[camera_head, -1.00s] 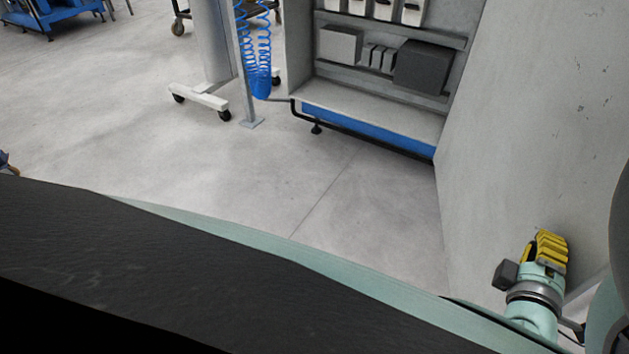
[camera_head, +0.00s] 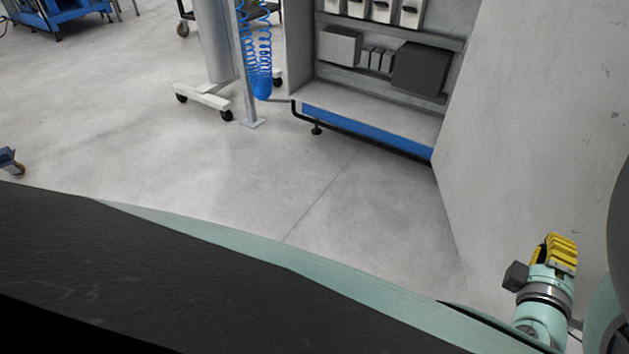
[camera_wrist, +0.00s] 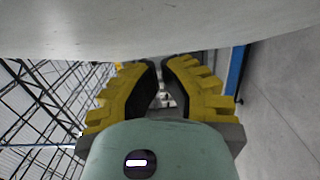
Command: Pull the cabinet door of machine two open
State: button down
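The electrical cabinet (camera_head: 365,98) stands open at the upper centre of the head view. A large light grey panel, apparently its door (camera_head: 530,140), stands swung out at the right. My gripper (camera_head: 556,247), with yellow fingers, is low at the right, in front of this panel's face. In the wrist view the grey panel (camera_wrist: 150,25) fills the top, close past the fingertips. The fingers (camera_wrist: 160,64) curve towards each other with a narrow gap and nothing clearly held. I cannot tell whether they touch the panel. No handle shows.
A coiled blue hose (camera_head: 258,60) hangs on a post left of the cabinet. A white wheeled stand (camera_head: 203,99) is beside it. The concrete floor (camera_head: 230,180) in front is clear.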

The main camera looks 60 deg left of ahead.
jog(key=v, duration=1.1)
jog(key=shift+s, duration=0.3)
jog(key=shift+r, duration=0.1)
